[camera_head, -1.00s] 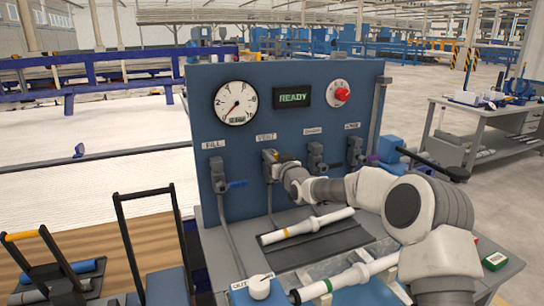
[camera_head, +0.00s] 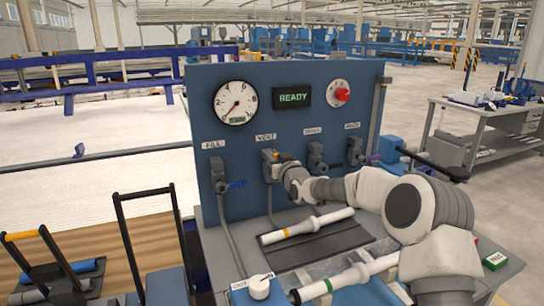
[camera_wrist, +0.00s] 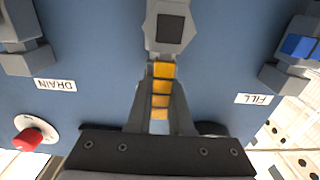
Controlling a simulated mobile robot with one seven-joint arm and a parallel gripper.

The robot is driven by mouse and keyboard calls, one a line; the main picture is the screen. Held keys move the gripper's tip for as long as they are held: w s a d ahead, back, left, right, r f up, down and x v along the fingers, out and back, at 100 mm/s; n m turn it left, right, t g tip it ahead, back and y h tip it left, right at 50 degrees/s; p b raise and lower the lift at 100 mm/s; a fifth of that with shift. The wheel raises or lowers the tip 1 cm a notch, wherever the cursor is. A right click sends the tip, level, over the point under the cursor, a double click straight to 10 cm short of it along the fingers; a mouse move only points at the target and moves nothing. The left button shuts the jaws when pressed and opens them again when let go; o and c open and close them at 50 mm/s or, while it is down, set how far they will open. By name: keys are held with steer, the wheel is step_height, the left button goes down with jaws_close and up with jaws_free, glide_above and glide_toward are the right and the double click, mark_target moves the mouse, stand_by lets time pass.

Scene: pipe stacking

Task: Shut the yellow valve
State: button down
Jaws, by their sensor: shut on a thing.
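The yellow valve's handle (camera_wrist: 162,88) shows in the wrist view as a striped yellow bar running down the picture from its grey valve body (camera_wrist: 171,28). My gripper (camera_wrist: 160,105) has a finger on each side of the handle and is shut on it. In the head view the valve body (camera_head: 269,158) sits under the VENT label (camera_head: 266,136) on the blue panel. My gripper (camera_head: 286,172) reaches it from the right, and its wrist hides the handle there.
The FILL valve with a blue handle (camera_head: 236,184) is left of the yellow valve. Two more valves are right of it. White pipes (camera_head: 308,226) lie on the bench below.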

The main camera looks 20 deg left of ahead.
steer(key=w+d+f+m+b, duration=0.2)
steer(key=m+b, duration=0.4)
steer(key=m, duration=0.3)
steer(key=w+d+f+m+b, duration=0.1)
steer(key=d+f+m+b, duration=0.2)
steer(key=m+b, duration=0.3)
steer(key=shift+w+f+m, duration=0.4)
steer(key=shift+f+m, duration=0.2)
steer(key=shift+m, duration=0.9)
steer(key=c, duration=0.8)
jaws_free()
steer(key=shift+c, duration=0.2)
